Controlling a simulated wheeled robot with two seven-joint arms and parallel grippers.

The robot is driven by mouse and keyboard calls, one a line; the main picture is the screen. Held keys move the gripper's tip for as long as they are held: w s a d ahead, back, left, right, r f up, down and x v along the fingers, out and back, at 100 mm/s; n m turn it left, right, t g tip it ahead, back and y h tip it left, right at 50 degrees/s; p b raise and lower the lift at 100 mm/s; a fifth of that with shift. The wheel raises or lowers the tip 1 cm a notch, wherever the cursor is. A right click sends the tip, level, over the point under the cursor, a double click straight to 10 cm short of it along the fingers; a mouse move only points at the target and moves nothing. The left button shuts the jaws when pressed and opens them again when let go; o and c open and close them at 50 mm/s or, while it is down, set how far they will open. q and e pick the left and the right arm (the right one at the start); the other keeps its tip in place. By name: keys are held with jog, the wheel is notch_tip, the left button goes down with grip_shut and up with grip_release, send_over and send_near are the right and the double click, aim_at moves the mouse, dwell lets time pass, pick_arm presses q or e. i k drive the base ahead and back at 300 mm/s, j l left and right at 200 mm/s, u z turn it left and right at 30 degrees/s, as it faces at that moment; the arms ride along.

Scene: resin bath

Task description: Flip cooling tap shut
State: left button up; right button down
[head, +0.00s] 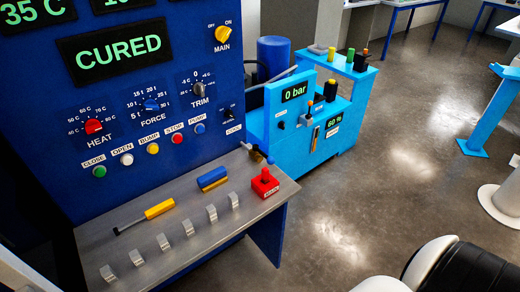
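A small fitting (258,155) with a brass-coloured body and a short grey-blue lever sits at the back right edge of the console shelf, below the blue panel. It looks like a tap, but its label is not readable and I cannot tell which way its lever is set. Neither of my grippers is in view. A white and black rounded part at the bottom right appears to be my own arm, and no fingers show on it.
The grey shelf (190,205) holds a yellow-handled tool (159,209), a blue and yellow block (212,179), a red button box (265,183) and several metal clips. The blue panel (130,110) reads CURED. A light-blue machine (340,110) stands behind.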

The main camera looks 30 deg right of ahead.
aim_at(271, 160)
jog(key=l, duration=1.5)
jog(key=k+u, duration=0.05)
